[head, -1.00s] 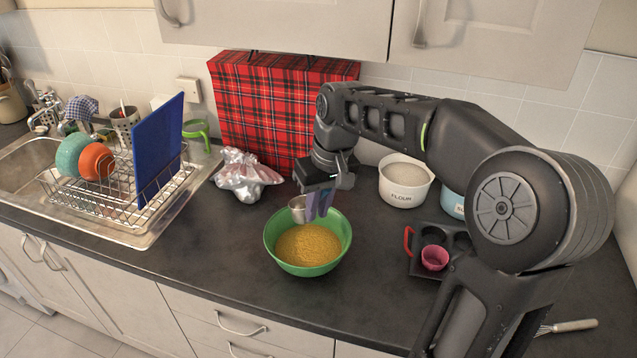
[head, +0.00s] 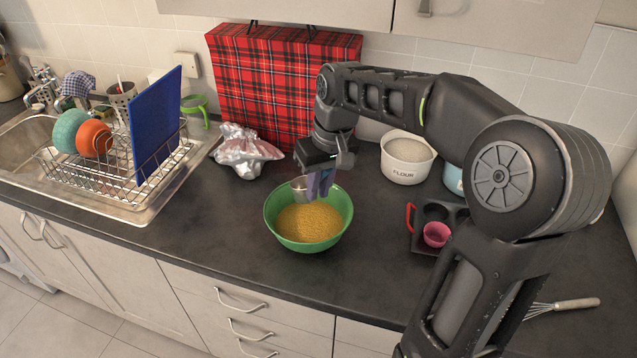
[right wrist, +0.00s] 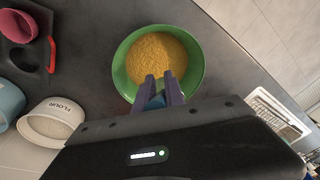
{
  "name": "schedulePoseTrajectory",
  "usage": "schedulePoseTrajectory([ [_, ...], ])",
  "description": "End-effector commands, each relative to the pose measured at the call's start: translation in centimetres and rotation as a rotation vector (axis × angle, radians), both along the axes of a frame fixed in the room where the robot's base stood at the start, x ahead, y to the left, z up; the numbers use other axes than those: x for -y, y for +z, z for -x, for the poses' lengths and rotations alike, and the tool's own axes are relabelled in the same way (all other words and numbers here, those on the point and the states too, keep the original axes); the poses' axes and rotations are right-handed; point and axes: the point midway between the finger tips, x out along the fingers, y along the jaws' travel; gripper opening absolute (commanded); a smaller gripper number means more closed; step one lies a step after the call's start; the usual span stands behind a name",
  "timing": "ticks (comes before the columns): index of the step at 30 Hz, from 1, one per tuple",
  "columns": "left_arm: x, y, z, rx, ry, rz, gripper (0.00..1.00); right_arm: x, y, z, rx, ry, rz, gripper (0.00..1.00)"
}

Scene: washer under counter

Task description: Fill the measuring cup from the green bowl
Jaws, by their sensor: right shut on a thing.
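The green bowl (head: 337,230) stands on the dark counter and holds yellow grainy stuff (head: 308,222). My right gripper (head: 319,186) is at the bowl's back rim, fingers pointing down, shut on the small metal measuring cup (head: 299,188). The cup is at the back left of the bowl's opening, above the yellow stuff; whether anything is in it cannot be seen. In the right wrist view, the fingertips (right wrist: 159,92) reach over the bowl's rim (right wrist: 199,75), and the cup is mostly hidden between them. My left gripper is not in view.
A white flour tub (head: 405,168) stands behind on the right, near a dark muffin tin (head: 421,243) with a pink cup (head: 436,235). A whisk (head: 570,305) lies at the right. A plastic bag (head: 243,155) and dish rack (head: 110,180) are left. Counter left of the bowl is clear.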

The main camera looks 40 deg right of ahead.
Motion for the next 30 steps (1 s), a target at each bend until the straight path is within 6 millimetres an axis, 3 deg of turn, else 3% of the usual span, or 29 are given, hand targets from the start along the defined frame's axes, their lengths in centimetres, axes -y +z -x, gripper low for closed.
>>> schedulePoseTrajectory([
  [30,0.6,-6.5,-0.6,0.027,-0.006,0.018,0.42,0.0,-9.2,0.0,0.0,0.001,0.0,0.0],
])
